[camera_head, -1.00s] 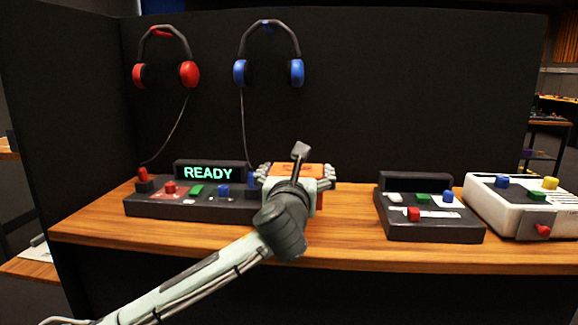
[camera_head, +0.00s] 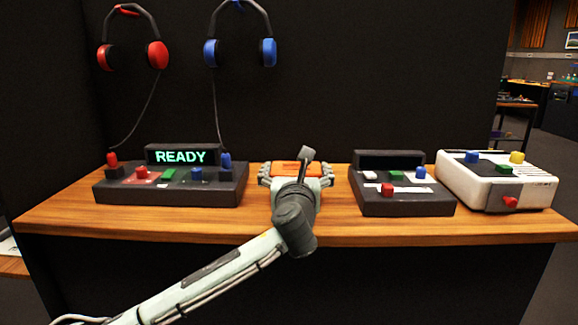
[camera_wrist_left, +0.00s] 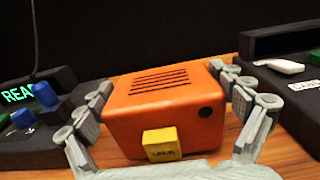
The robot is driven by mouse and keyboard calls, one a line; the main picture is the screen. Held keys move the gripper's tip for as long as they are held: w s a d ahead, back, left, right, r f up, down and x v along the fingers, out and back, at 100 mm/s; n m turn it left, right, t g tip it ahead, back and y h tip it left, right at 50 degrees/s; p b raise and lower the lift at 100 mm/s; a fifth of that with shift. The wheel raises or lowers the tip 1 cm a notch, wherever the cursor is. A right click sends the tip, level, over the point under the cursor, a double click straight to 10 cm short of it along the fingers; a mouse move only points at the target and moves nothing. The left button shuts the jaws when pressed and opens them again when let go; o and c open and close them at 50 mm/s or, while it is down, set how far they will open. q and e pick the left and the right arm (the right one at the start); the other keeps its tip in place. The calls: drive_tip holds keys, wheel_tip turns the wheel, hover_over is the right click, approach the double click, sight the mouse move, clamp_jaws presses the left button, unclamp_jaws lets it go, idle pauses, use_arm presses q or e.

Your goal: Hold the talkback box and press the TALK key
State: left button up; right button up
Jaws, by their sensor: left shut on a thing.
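The talkback box is an orange box (camera_head: 296,168) on the wooden desk, between two dark panels. In the left wrist view the orange box (camera_wrist_left: 172,110) shows a slotted top and a yellow key (camera_wrist_left: 161,144) low on its near face; its lettering is too small to read surely. My left gripper (camera_head: 296,178) is around the box from the front, one finger at each side. In the left wrist view the fingers of my left gripper (camera_wrist_left: 166,98) are shut on the box's sides. In the head view my gripper hides the box's front and key. My right gripper is not in view.
A dark panel (camera_head: 172,192) with a READY display stands left of the box. Another dark panel (camera_head: 404,205) and a white box (camera_head: 495,185) with coloured buttons stand right. Red headphones (camera_head: 133,52) and blue headphones (camera_head: 240,45) hang on the black back wall. The desk front (camera_head: 330,230) is clear.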

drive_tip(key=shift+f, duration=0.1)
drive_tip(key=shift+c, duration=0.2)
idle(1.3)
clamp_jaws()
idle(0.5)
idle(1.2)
